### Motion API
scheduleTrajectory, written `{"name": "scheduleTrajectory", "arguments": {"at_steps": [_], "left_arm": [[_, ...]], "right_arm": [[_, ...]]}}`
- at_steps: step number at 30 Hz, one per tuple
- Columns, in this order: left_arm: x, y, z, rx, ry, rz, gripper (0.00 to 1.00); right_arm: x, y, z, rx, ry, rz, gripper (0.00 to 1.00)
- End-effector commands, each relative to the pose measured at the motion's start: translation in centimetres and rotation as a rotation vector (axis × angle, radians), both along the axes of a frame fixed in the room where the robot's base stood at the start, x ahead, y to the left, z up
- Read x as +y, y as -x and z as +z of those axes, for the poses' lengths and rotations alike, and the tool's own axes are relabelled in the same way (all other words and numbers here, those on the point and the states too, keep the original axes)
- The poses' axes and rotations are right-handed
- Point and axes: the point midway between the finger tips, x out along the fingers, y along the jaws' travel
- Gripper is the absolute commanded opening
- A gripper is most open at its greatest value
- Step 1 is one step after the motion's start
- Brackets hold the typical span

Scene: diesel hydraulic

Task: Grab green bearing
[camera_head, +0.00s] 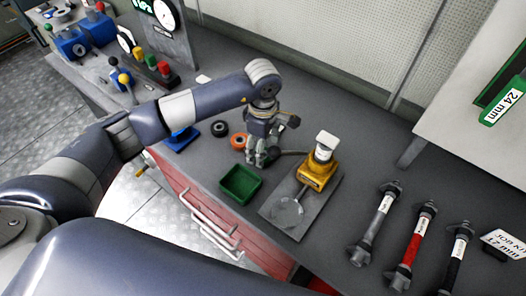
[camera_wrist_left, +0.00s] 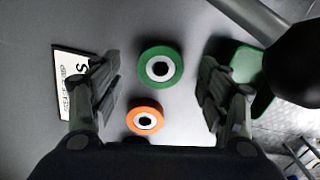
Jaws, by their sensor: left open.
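The green bearing (camera_wrist_left: 147,73), a green ring with a pale centre and dark hole, lies flat on the grey bench in the left wrist view. My left gripper (camera_wrist_left: 160,64) is open, with one finger on each side of the bearing and apart from it. In the head view my left gripper (camera_head: 260,157) points down over the bench and largely hides the green bearing.
An orange bearing (camera_wrist_left: 145,129) lies close to the green one, nearer the gripper's base. A green tray (camera_head: 241,184) stands near the front edge. A black ring (camera_head: 220,128), a blue tray (camera_head: 181,139) and a yellow device (camera_head: 316,174) on a plate are nearby. Cylinders (camera_head: 413,247) lie at right.

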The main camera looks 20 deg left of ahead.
Motion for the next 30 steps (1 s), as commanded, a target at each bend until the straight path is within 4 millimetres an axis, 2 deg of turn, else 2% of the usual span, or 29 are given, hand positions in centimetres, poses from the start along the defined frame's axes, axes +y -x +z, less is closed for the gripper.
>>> {"name": "scheduleTrajectory", "arguments": {"at_steps": [1, 6, 14, 18, 20, 21, 30], "left_arm": [[-0.1, 0.2, -0.3, 0.006, 0.0, 0.0, 0.69], [-0.1, 0.0, -2.3, 0.001, 0.0, 0.0, 0.69], [0.0, 0.0, -2.7, -0.001, -0.001, -0.001, 0.69], [0.0, 0.0, -2.7, -0.001, 0.0, -0.001, 0.37], [0.0, 0.0, -2.7, -0.001, 0.0, -0.001, 0.24], [0.0, 0.0, -2.7, -0.001, 0.0, -0.001, 0.2], [0.0, -0.1, -2.6, -0.002, 0.0, -0.001, 0.2]], "right_arm": [[-0.1, -0.7, 1.1, -0.01, 0.001, 0.001, 0.4], [-0.5, -2.1, 1.6, -0.034, 0.004, 0.002, 0.4], [-0.9, -1.7, 1.5, -0.026, 0.01, 0.001, 0.4], [-1.0, -1.2, 1.4, -0.018, 0.012, 0.001, 0.4], [-1.1, -1.0, 1.4, -0.015, 0.012, 0.001, 0.4], [-1.1, -0.9, 1.4, -0.014, 0.011, 0.001, 0.4], [-1.1, -0.9, 1.4, -0.014, 0.011, 0.0, 0.4]]}}
